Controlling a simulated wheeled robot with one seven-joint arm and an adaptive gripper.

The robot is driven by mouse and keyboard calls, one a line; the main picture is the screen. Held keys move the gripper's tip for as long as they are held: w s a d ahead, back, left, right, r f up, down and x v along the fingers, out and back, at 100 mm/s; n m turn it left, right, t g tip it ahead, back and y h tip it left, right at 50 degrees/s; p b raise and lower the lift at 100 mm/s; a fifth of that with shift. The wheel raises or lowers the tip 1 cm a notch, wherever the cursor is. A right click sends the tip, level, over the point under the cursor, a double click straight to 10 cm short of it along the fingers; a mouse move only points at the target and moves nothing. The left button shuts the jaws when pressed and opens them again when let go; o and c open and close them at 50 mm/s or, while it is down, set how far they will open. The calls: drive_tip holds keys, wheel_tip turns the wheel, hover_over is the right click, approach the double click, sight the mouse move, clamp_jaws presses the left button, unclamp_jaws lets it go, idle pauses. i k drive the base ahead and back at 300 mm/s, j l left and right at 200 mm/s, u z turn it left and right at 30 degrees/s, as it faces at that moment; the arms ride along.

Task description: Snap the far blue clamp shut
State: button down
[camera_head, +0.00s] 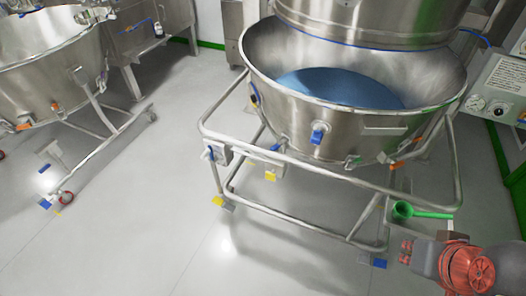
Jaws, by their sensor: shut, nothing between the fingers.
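A steel bowl (345,135) on a tubular frame holds blue powder (340,88). One blue clamp (318,133) is on the front of the bowl wall, facing me. A smaller, dark and blue fitting (253,94) sits at the bowl's left side. I cannot tell for sure which is the far clamp, or whether either is open or shut. My gripper (406,252) is at the lower right, low beside the frame, with reddish tips. It is shut and empty, well apart from both fittings.
The frame's top rail (330,171) runs around the bowl's front. A green scoop (403,210) lies at the frame's right, just above my gripper. A control box (500,85) stands at the right. A second bowl (45,75) stands at the left.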

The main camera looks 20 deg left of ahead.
sight(275, 147)
drive_tip(key=i+j, duration=0.1)
drive_tip(key=j, duration=1.05)
drive_tip(key=i+j, duration=0.15)
drive_tip(key=j, duration=0.45)
drive_tip(key=z, duration=0.05)
